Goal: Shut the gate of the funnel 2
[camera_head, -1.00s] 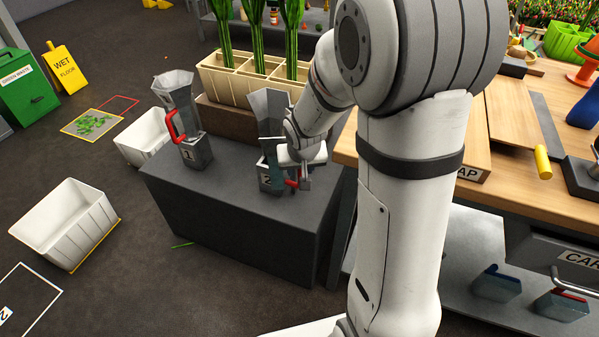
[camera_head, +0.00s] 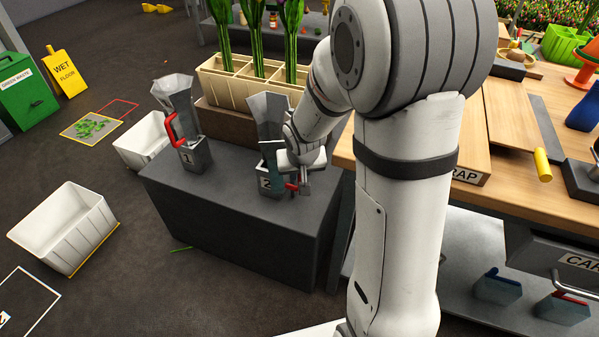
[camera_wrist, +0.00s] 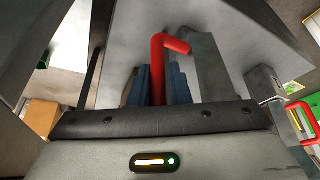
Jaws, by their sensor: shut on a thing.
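Funnel 2 (camera_head: 267,112) is a grey metal funnel on a dark block marked "2", standing on the right part of the dark grey bench. Its red gate handle (camera_head: 290,186) shows low at the funnel's right side, partly hidden by my gripper (camera_head: 303,188). In the wrist view the bent red handle (camera_wrist: 160,75) stands between the blue fingers of my gripper (camera_wrist: 158,88), which are shut on it. The grey funnel wall rises just behind. The gate plate itself is hidden, so I cannot tell its position.
Funnel 1 (camera_head: 174,95), with its red handle (camera_head: 168,130), stands at the bench's left. A wooden planter (camera_head: 215,82) with green stems is behind. The wooden worktable (camera_head: 510,120) is close at the right. White crates (camera_head: 62,228) stand on the floor at left.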

